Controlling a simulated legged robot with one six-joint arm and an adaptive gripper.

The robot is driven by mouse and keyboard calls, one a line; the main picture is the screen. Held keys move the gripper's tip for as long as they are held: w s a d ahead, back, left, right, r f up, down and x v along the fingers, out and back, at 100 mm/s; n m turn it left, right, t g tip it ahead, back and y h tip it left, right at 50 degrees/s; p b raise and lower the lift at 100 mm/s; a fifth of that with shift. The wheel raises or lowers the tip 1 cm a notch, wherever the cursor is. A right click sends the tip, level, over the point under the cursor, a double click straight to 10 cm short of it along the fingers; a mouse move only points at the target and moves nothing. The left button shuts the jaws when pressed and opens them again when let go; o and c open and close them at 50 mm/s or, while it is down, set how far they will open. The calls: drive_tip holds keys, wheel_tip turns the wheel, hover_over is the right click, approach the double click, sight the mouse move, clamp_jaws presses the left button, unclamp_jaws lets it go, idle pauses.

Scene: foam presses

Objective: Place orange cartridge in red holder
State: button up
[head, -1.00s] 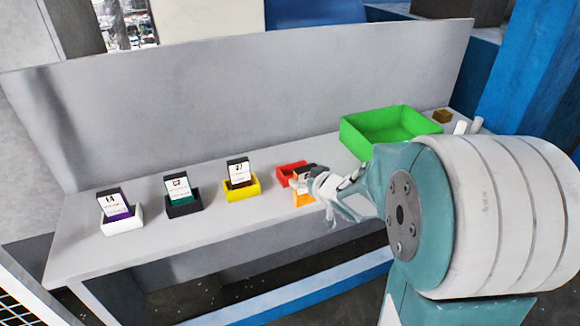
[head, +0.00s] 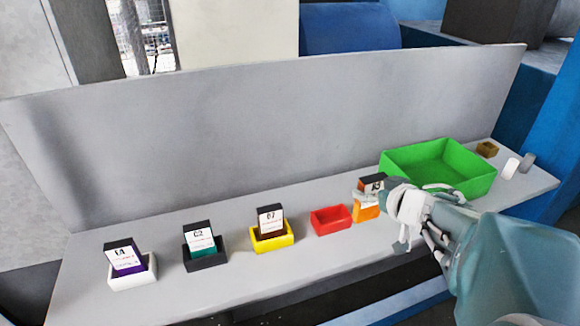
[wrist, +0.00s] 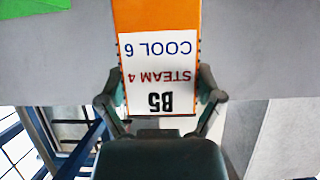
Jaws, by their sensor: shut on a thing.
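The orange cartridge (head: 367,212) has a dark top and a white label. In the wrist view, the orange cartridge (wrist: 158,18) shows a label reading B5, STEAM 4 and COOL 6. My gripper (head: 375,196) is shut on it; in the wrist view my gripper's fingers (wrist: 160,98) press both sides of its labelled end. The red holder (head: 331,220) stands empty on the grey bench, just left of the cartridge in the head view. My gripper hides part of the cartridge. I cannot tell whether the cartridge's lower end touches the bench.
Yellow (head: 272,243), black (head: 206,259) and white (head: 132,281) holders to the left each hold a cartridge. A green bin (head: 440,170) stands right behind my gripper. A small brown block (head: 487,149) lies beyond it. A grey back panel (head: 270,130) rises behind the bench.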

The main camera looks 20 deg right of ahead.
drive_tip(key=w+a+f, duration=0.1)
drive_tip(key=w+f, duration=0.2)
drive_tip(key=f, duration=0.1)
drive_tip(key=w+a+f, duration=0.1)
drive_tip(key=w+f, duration=0.2)
drive_tip(key=w, duration=0.1)
drive_tip(key=w+a+f, duration=0.1)
drive_tip(key=w+f, duration=0.3)
drive_tip(key=shift+w+f, duration=0.15)
drive_tip(key=shift+f, duration=0.2)
drive_tip(key=shift+d+f, duration=0.15)
drive_tip(key=shift+d, duration=0.1)
drive_tip(key=o, duration=0.9)
drive_tip(key=shift+a+f, duration=0.1)
